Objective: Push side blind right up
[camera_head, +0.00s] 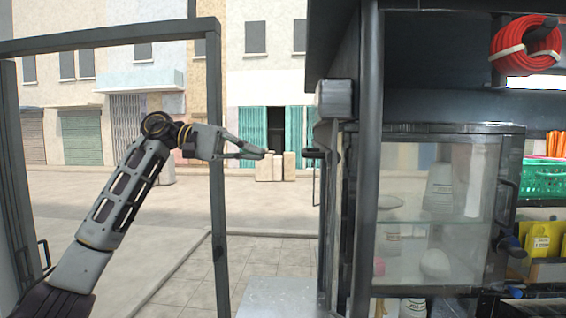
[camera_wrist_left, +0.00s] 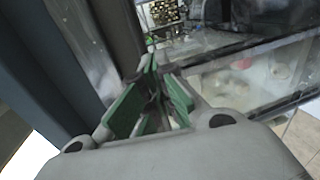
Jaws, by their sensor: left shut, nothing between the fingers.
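My left gripper (camera_head: 262,154) reaches in from the left in the head view, fingers shut and empty, pointing right. A gap shows in the picture between its tips and a dark handle-like loop (camera_head: 316,178) beside the stall's post. A narrow dark upright panel (camera_head: 327,200), seen nearly edge-on, may be the right side blind; I cannot tell for sure. A blue-grey panel (camera_wrist_left: 60,65) fills the left there. My right gripper is not in view.
A dark post (camera_head: 366,160) stands right of the panel, beside a glass cabinet (camera_head: 430,215). Red coiled hose (camera_head: 526,42) and a green basket (camera_head: 542,178) are at right. Open pavement lies beyond.

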